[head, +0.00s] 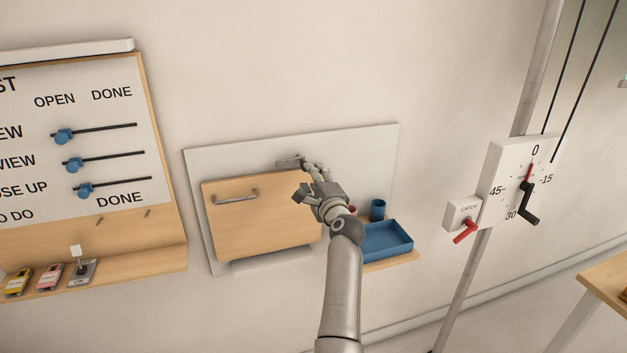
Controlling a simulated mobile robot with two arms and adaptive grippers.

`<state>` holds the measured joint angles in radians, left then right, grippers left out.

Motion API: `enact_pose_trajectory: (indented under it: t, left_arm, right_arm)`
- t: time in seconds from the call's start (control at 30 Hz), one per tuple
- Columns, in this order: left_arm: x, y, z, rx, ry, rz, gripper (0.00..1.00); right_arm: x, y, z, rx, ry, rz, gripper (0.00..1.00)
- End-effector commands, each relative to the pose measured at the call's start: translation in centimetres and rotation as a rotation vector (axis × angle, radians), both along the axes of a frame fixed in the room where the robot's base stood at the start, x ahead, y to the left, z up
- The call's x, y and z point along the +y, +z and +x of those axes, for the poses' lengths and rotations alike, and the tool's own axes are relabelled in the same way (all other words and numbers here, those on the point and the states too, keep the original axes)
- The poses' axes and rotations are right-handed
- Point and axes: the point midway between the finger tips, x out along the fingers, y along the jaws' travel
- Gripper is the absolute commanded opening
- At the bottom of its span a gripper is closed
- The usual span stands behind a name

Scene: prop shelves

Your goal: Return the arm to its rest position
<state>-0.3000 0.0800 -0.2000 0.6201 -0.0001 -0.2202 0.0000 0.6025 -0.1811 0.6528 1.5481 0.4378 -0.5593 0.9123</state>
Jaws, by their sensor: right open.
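My right arm reaches up from the bottom of the head view. Its gripper (304,165) is open, with its fingers close to a small grey fitting (290,161) at the top edge of a wooden door panel (258,222). I cannot tell whether the fingers touch the fitting. The panel has a grey bar handle (236,196) and sits on a light grey wall board (362,148). My wrist hides the panel's right edge and part of the shelf beside it. My left gripper is not in view.
A blue tray (385,254) and a blue cup (378,209) are on a small shelf right of my wrist. A board with blue sliders (75,164) hangs at left. A dial box (511,185) with a red catch lever (465,232) stands right. A wooden table (611,281) is at far right.

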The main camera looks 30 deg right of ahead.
Motion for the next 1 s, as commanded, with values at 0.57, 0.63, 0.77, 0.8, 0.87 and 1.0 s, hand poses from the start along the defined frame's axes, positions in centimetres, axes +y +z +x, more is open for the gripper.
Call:
enact_pose_trajectory:
  t: [0.57,0.63,0.77,0.8,0.87,1.0]
  left_arm:
    - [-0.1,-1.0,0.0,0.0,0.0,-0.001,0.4]
    - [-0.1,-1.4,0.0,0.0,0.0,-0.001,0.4]
    - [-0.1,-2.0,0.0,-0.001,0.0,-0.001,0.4]
    - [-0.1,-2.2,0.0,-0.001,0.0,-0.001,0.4]
    - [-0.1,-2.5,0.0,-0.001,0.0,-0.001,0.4]
    - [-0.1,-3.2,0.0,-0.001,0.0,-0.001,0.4]
  right_arm:
    - [3.4,-10.3,0.3,0.194,0.074,-0.167,0.42]
    - [5.1,-15.4,-0.2,0.288,0.119,-0.256,0.42]
    - [8.1,-24.8,-2.3,0.45,0.215,-0.421,0.42]
    - [8.9,-27.6,-3.3,0.497,0.247,-0.472,0.42]
    - [10.1,-31.7,-5.0,0.565,0.299,-0.544,0.42]
    - [12.6,-41.0,-10.0,0.71,0.431,-0.71,0.42]
